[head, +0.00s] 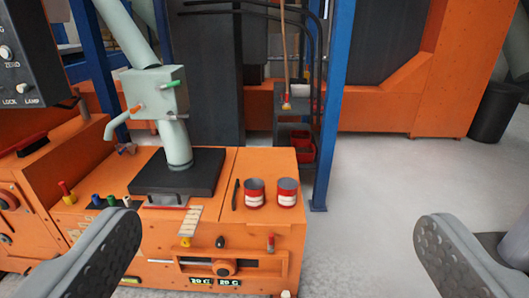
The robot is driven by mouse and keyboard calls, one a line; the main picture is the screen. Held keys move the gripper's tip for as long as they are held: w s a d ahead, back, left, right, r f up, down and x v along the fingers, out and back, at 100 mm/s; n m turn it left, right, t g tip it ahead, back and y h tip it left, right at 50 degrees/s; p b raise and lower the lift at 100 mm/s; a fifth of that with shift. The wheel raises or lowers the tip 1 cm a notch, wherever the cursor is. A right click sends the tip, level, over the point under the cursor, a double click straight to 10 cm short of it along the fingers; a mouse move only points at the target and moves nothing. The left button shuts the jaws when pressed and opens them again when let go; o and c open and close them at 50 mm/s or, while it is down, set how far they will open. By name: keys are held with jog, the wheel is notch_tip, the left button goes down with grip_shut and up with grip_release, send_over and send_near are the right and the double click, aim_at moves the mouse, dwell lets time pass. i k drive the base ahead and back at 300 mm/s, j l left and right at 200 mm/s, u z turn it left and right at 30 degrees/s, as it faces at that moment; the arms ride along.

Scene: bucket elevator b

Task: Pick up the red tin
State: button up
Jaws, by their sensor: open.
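Two similar red tins stand upright side by side near the right end of the orange machine's top (222,163). The left red tin (255,200) and the right red tin (287,200) each have a pale band low on the side and a greyish top. Which of them the task means I cannot tell. My gripper (278,223) is open and empty, its two dark, padded fingers wide apart at the lower left and lower right. Both tins show between the fingers, farther off, and neither is touched.
A pale green pipe assembly (158,92) stands on a black plate (178,174) left of the tins. A thin dark tool (236,194) lies just beside the left tin. A blue post (332,100) rises behind right. The floor (385,200) at right is clear.

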aim_at(253, 187)
jog(key=u, duration=0.25)
jog(key=i+l+u, duration=0.25)
jog(key=u, duration=0.15)
jog(key=i+l+u, duration=0.15)
jog(key=l+u, duration=0.2)
jog(key=l, duration=0.2)
jog(key=i+l, duration=0.15)
jog(key=l, duration=0.2)
jog(key=i+l+u, duration=0.1)
jog(key=l, duration=0.25)
jog(key=i+l, duration=0.1)
jog(key=l, duration=0.25)
jog(key=i+l, duration=0.15)
jog(key=l, duration=0.2)
jog(key=i+l+u, duration=0.1)
jog(key=l, duration=0.25)
